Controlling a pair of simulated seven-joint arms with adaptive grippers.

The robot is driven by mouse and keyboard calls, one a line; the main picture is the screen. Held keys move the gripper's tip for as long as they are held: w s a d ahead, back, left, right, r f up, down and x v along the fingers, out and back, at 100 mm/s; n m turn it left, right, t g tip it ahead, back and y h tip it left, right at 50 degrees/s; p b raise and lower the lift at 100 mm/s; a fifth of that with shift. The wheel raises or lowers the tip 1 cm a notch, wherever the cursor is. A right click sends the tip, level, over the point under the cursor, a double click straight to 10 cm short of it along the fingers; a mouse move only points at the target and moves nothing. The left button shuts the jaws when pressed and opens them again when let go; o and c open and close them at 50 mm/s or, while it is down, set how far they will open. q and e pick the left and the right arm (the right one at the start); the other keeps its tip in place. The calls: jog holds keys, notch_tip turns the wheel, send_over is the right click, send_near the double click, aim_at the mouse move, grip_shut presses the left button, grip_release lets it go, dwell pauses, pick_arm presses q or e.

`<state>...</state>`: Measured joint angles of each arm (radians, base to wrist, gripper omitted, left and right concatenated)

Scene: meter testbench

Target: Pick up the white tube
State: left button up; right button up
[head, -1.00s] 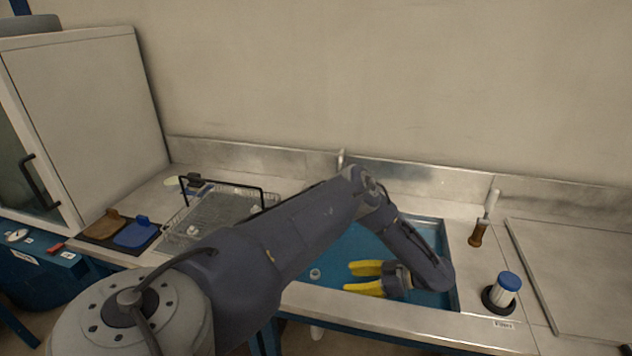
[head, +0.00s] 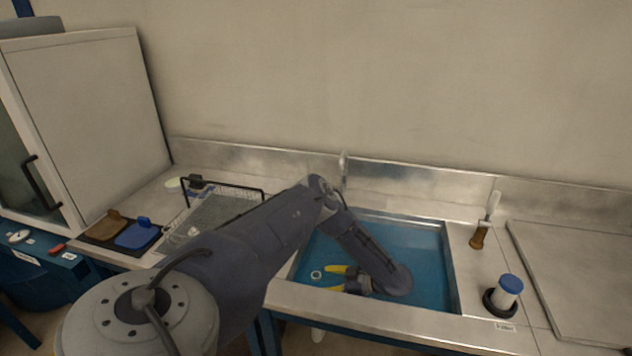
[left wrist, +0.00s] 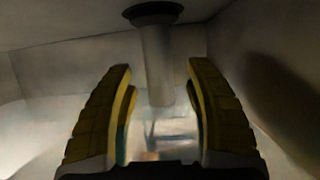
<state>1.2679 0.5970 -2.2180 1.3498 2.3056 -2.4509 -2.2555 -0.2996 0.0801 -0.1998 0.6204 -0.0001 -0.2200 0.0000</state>
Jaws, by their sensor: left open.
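In the head view, the white tube (head: 316,275) shows as a small pale ring near the left end of the blue sink. In the left wrist view, a pale upright tube (left wrist: 156,65) with a dark round flange at one end lies between and ahead of the fingers. My left gripper (head: 327,279) is open, its yellow fingers pointing left toward the ring. In the left wrist view, the open fingers (left wrist: 160,70) stand either side of the tube's line, with visible gaps and nothing gripped. My right gripper is not in view.
The blue sink (head: 425,270) has raised metal edges around my gripper. A wire rack (head: 262,190) stands to its left. A blue-capped white container (head: 508,290) and a brown-handled brush (head: 480,236) stand at the right. A tap (head: 344,165) rises behind the sink.

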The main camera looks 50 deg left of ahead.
pick_arm(q)
jog(key=shift+s+a+f, duration=0.25)
jog(key=shift+s+a, duration=0.1)
jog(key=shift+a, duration=0.2)
jog(key=shift+c, duration=0.3)
grip_shut()
